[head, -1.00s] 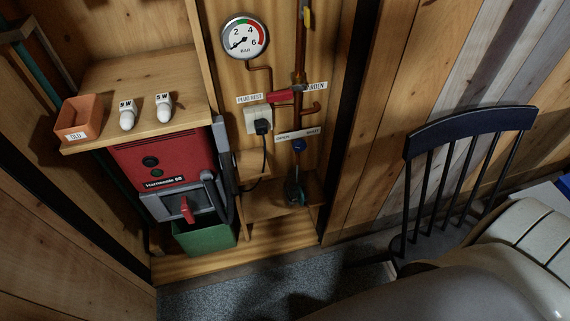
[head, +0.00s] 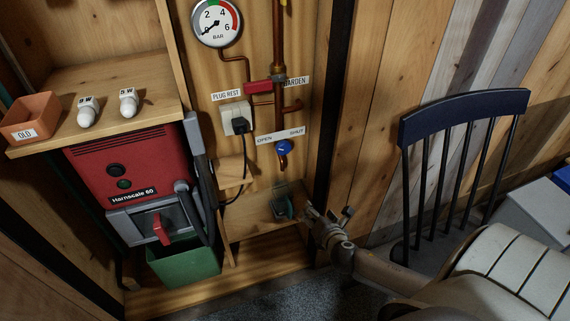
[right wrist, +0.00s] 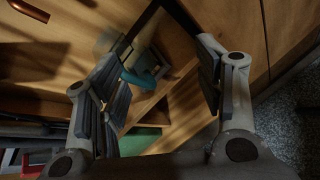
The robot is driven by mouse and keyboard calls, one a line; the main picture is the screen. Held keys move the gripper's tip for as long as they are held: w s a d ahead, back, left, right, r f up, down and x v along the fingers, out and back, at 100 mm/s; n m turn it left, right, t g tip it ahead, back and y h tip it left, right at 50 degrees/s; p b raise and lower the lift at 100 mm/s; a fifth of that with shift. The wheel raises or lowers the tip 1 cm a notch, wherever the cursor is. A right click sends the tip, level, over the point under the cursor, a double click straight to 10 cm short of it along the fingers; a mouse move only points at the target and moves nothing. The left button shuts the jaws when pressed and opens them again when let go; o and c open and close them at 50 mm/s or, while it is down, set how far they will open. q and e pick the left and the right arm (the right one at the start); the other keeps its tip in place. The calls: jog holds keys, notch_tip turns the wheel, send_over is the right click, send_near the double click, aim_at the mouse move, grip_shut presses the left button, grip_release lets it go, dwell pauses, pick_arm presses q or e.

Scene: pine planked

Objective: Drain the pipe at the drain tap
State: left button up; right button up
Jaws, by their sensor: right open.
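The copper pipe (head: 279,60) runs down the cupboard's back board. A blue-handled tap (head: 284,147) is at its lower end, below a strip reading OPEN and SHUT; I cannot tell the handle's setting. A red lever (head: 258,87) sits higher, beside the GARDEN label. The BAR gauge (head: 217,23) has its needle at the lower left, near 0. My right gripper (head: 330,213) is open and empty, below and right of the blue tap and apart from it. In the right wrist view its spread fingers (right wrist: 160,60) hold nothing. My left gripper is not in view.
A small dark and teal object (head: 281,208) lies on the low shelf, left of my right gripper. A plug in a socket (head: 236,119) and a dark chair (head: 465,105) flank the area.

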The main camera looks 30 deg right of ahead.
jog(key=w+a+r+n+t+b, duration=0.2)
jog(key=w+r+n+t+b, duration=0.15)
jog(key=r, duration=0.35)
jog(key=n+t+b, duration=0.2)
jog(key=n+t, duration=0.1)
jog(key=n, duration=0.3)
send_near(284, 149)
jog(key=shift+m+y, duration=0.3)
jog(key=shift+m, duration=0.05)
jog(key=x, duration=0.4)
jog(key=b+x, duration=0.1)
jog(key=x, duration=0.4)
jog(key=shift+w+d, duration=0.1)
jog(key=shift+d, duration=0.15)
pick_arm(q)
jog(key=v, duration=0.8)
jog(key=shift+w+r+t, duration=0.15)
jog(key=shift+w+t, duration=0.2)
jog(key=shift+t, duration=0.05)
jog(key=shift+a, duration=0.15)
pick_arm(e)
jog(key=c, duration=1)
